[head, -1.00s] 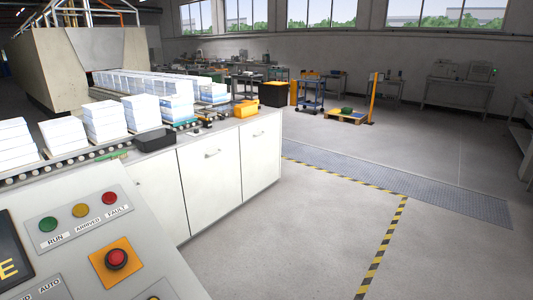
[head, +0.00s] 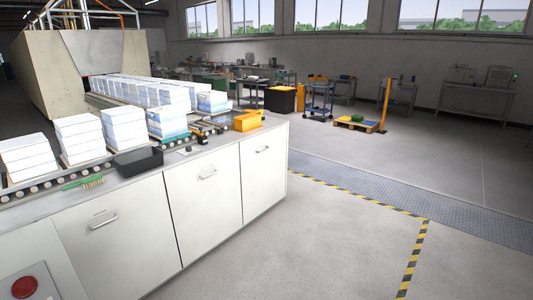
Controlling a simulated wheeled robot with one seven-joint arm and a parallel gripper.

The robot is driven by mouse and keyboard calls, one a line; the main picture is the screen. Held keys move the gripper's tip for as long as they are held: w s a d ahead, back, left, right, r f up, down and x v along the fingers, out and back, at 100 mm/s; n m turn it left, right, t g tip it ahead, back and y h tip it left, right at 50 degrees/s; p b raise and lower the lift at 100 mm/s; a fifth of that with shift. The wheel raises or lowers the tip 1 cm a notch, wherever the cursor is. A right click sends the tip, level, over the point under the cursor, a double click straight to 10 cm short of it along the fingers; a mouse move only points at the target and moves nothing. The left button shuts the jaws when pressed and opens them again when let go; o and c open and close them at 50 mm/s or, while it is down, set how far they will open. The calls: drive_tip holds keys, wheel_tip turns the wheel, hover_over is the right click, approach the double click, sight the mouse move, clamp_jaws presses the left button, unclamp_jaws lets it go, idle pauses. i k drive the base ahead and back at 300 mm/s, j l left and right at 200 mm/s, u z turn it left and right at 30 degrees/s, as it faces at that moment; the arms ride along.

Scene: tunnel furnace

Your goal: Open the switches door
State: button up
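A row of white cabinet doors runs along the front of the bench in the head view. The left door (head: 122,240), the middle door (head: 205,203) and the right door (head: 263,168) each have a bar handle and are all shut. I cannot tell which of them is the switches door, as no label shows on them. A grey control panel (head: 48,285) with a red push button (head: 25,287) shows at the lower left corner, mostly cut off. My gripper is not in view.
On the bench top are a black tray (head: 138,161), a green brush (head: 82,183) and an orange box (head: 247,120). White stacks (head: 77,139) stand on the roller conveyor. Open floor with yellow-black tape (head: 413,255) lies right of the cabinets. A pallet (head: 355,123) stands farther back.

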sight(262, 157)
drive_tip(key=i, duration=1.9)
drive_tip(key=i+u, duration=0.1)
drive_tip(key=i, duration=0.9)
drive_tip(key=i+l, duration=0.15)
drive_tip(key=i, duration=0.8)
drive_tip(key=i+l, duration=0.1)
drive_tip(key=i, duration=0.85)
drive_tip(key=i+u, duration=0.35)
drive_tip(key=k+l, duration=0.05)
